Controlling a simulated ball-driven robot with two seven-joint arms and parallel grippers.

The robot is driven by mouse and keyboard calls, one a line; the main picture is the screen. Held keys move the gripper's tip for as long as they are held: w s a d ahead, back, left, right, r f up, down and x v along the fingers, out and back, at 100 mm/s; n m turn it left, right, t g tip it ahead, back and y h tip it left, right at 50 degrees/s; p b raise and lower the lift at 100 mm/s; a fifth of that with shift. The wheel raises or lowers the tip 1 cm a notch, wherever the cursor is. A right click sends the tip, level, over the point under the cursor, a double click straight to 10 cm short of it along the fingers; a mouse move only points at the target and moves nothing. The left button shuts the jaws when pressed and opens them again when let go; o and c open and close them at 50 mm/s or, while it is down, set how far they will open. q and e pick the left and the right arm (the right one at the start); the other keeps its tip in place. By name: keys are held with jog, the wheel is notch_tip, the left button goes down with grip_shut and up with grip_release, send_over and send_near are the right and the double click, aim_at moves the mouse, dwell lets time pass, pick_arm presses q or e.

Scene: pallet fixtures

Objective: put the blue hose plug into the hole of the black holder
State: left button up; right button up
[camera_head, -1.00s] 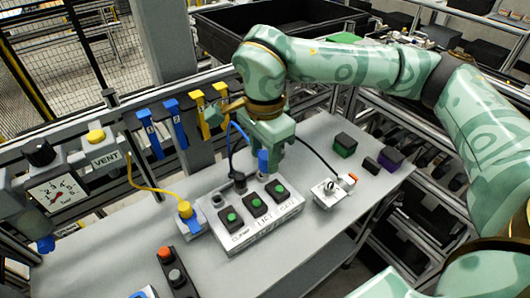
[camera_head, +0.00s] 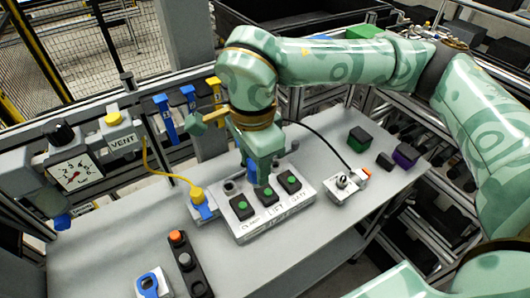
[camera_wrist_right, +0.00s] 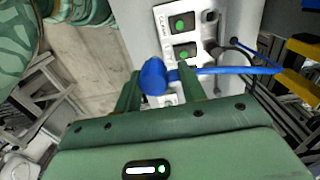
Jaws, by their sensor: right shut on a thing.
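My right gripper (camera_head: 258,166) points down over the white button box (camera_head: 268,226) and is shut on the blue hose plug. The plug (camera_wrist_right: 153,75) shows between the fingers in the right wrist view, its blue hose running off to the right. It is above the box, apart from any hole. My left gripper is out of view.
A black button strip (camera_head: 187,262) lies in front. A small switch unit (camera_head: 342,187) and dark blocks (camera_head: 385,160) lie right.

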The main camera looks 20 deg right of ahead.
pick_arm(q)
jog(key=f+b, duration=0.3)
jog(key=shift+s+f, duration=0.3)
pick_arm(e)
jog(key=s+a, duration=0.4)
jog(key=a, duration=0.5)
jog(key=s+a, duration=0.3)
jog(key=a, duration=0.5)
jog(key=shift+s+a, duration=0.35)
jog(key=shift+a, duration=0.05)
pick_arm(q)
jog(key=shift+b, duration=0.3)
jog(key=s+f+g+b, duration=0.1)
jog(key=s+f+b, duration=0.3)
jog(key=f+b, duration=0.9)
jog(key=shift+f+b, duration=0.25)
jog(key=shift+b, duration=0.1)
pick_arm(e)
jog(key=shift+s+f, duration=0.2)
jog(key=shift+f, duration=8.05)
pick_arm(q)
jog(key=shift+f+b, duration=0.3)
pick_arm(e)
jog(key=shift+w, duration=0.15)
